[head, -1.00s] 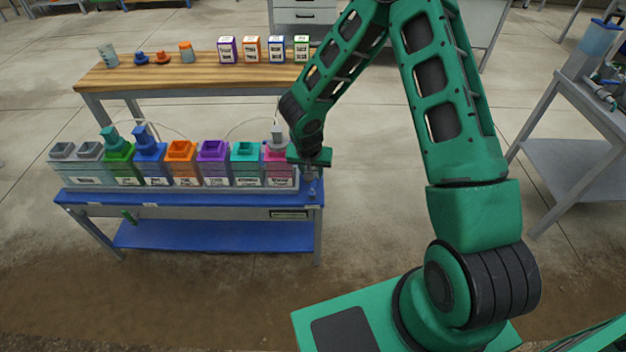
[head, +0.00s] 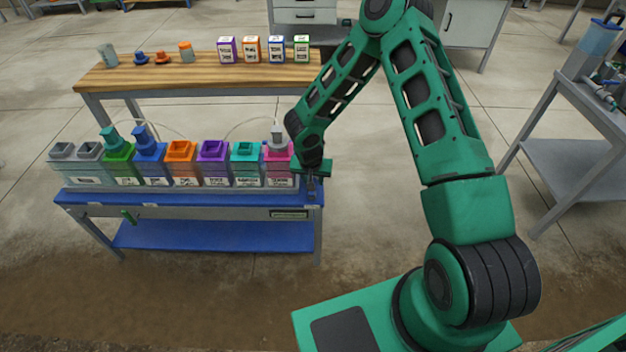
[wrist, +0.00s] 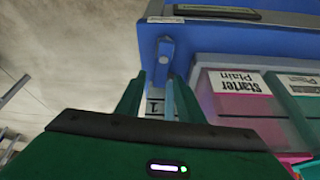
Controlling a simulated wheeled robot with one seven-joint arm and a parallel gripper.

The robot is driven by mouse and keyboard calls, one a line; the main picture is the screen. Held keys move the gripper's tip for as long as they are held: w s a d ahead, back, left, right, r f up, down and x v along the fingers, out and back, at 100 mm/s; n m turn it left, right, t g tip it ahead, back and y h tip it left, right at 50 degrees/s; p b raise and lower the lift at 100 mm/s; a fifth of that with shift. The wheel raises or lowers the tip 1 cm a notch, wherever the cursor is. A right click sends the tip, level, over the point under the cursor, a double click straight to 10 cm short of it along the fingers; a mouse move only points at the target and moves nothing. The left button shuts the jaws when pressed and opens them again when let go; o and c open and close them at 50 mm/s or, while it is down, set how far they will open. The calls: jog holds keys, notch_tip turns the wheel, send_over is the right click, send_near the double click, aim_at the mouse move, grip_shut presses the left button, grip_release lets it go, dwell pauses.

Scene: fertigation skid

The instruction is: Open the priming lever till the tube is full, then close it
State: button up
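My gripper (head: 312,188) is at the right end of the blue bench, just right of the pink container, pointing down. In the wrist view my gripper (wrist: 154,92) has its two fingers apart, with a gap between them and nothing clearly held. A blue-grey lever-like piece with a rounded end (wrist: 165,50) is on the bench edge just beyond the fingertips; I take it for the priming lever, and its open or closed position cannot be told. A thin pale tube (head: 247,121) arcs leftward from the pink container's top. Its fill cannot be told.
The pink container (head: 279,171) heads a row of several coloured containers along the blue bench (head: 180,198). A wooden table (head: 200,73) with small boxes and cups stands behind. A grey stand (head: 575,165) is at the right. Floor between is clear.

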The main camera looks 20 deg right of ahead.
grip_shut()
jog(key=shift+w+a+n+y, duration=0.1)
jog(key=shift+a+n+y, duration=0.15)
jog(key=shift+n, duration=0.65)
jog(key=shift+o, duration=0.3)
grip_release()
jog(key=v, duration=1)
jog(key=shift+s+r, duration=0.25)
jog(key=shift+r, duration=0.05)
jog(key=shift+d, duration=0.15)
